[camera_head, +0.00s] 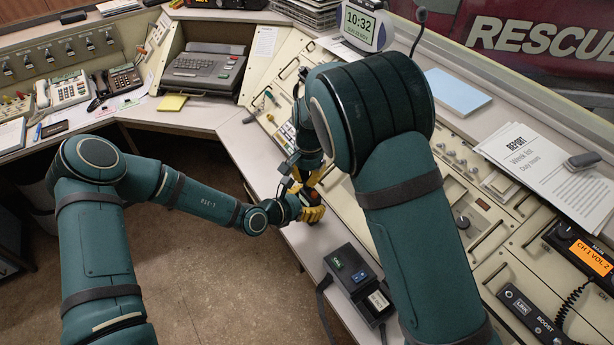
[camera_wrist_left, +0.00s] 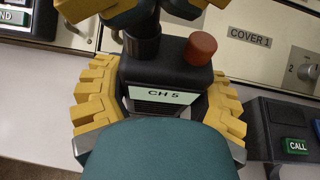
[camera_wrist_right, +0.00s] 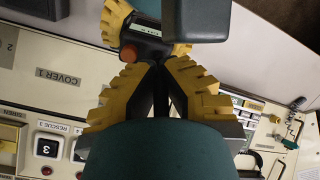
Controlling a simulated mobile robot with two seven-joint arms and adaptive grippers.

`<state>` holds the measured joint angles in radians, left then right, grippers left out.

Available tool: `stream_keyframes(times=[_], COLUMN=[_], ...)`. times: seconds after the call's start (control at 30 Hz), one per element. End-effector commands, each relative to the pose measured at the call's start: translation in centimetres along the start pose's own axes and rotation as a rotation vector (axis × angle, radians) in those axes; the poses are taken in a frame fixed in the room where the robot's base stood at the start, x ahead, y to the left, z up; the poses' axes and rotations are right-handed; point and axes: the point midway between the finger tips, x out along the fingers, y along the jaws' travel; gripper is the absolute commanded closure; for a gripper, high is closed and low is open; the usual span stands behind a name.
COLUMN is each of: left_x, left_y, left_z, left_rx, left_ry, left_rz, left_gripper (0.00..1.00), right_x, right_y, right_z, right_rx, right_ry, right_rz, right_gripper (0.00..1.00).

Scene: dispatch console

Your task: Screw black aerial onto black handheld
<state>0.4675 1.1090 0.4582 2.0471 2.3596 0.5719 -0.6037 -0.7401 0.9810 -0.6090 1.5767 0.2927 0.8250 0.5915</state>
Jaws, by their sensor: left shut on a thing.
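The black handheld (camera_wrist_left: 165,85) carries a white CH 5 label and a red knob. My left gripper (camera_wrist_left: 160,112) is shut on it, with yellow fingers on both sides; in the head view this gripper (camera_head: 312,212) is low at the console edge. My right gripper (camera_wrist_right: 160,72) is just above, its yellow fingers closed around the thin black aerial (camera_wrist_right: 161,92); it also shows in the head view (camera_head: 309,178). In the left wrist view, the aerial's thick black base (camera_wrist_left: 142,46) stands at the handheld's top, beside the knob. Whether its thread is engaged cannot be told.
A dark box (camera_head: 352,282) with green and blue labels stands close to the grippers on the front ledge. The sloped console panel (camera_head: 470,180) with knobs and handles lies behind. A report sheet (camera_head: 545,165) and blue pad (camera_head: 457,92) lie further back. Open floor is at left.

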Motion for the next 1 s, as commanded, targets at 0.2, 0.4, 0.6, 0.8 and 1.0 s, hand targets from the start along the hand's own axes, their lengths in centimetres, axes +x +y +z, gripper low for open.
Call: stream_keyframes(times=[0.2,0.4,0.6,0.8,1.0], left_x=[0.0,0.0,0.0,0.0,0.0], left_y=[0.1,0.1,0.1,0.1,0.1], left_z=[0.0,0.0,0.0,0.0,0.0], left_rx=[-0.001,0.0,0.0,0.0,0.0], left_ry=[0.001,0.0,0.0,0.0,0.0], left_rz=[0.002,0.002,0.002,0.001,0.001], left_gripper=[1.0,1.0,1.0,1.0,1.0], right_x=[0.1,0.1,0.0,-1.2,-3.8], right_y=[0.0,0.0,0.0,-0.1,-0.2], right_z=[0.1,0.1,0.1,0.1,0.2], right_rx=[0.105,0.102,0.101,0.101,0.099], right_ry=[0.0,0.0,0.0,0.002,0.001], right_rz=[0.0,0.0,-0.001,-0.004,-0.004], right_gripper=[1.0,0.66,0.66,0.66,0.66])
